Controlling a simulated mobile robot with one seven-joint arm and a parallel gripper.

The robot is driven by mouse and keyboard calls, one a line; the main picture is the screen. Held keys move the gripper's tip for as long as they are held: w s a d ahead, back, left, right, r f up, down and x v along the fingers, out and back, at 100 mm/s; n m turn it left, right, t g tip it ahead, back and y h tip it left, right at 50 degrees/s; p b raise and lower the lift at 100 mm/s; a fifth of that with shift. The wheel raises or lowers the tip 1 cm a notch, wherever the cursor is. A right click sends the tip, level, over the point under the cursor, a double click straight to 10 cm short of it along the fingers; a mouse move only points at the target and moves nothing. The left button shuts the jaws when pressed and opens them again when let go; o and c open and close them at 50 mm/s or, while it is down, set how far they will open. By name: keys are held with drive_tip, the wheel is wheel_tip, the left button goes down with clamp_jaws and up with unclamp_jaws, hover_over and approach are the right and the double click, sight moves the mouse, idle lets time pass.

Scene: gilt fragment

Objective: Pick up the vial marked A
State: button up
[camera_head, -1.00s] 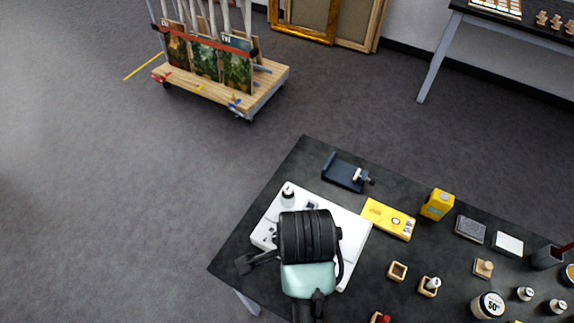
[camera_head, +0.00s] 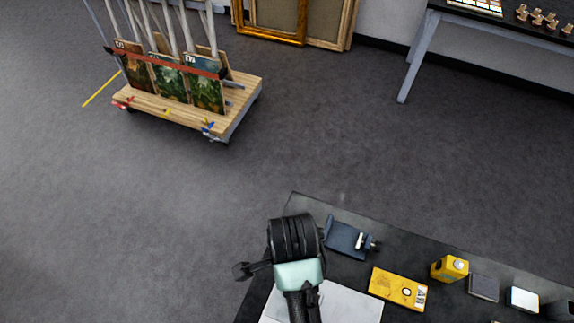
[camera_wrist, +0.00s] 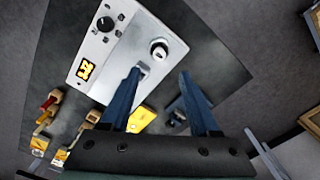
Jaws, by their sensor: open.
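My gripper (camera_wrist: 161,74) is open and empty in the wrist view, its two blue fingers reaching over the edge of a white device. A small round white vial-like item with a dark top (camera_wrist: 159,48) stands on the device just beyond the fingertips. At the left of the wrist view, small wooden holders (camera_wrist: 97,114) carry items, one with a red top (camera_wrist: 46,104). I cannot read an A on any of them.
The dark table holds a blue-grey stand (camera_head: 346,238), a yellow flat box (camera_head: 398,288), a yellow block (camera_head: 449,268), a dark pad (camera_head: 483,287) and a white pad (camera_head: 522,299). A wheeled painting cart (camera_head: 188,100) stands beyond open floor.

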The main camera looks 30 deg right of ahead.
drive_tip(key=shift+a+f+p, duration=0.2)
drive_tip(key=shift+f+p, duration=0.85)
drive_tip(key=shift+f, duration=3.25)
drive_tip(key=shift+c, duration=0.2)
clamp_jaws()
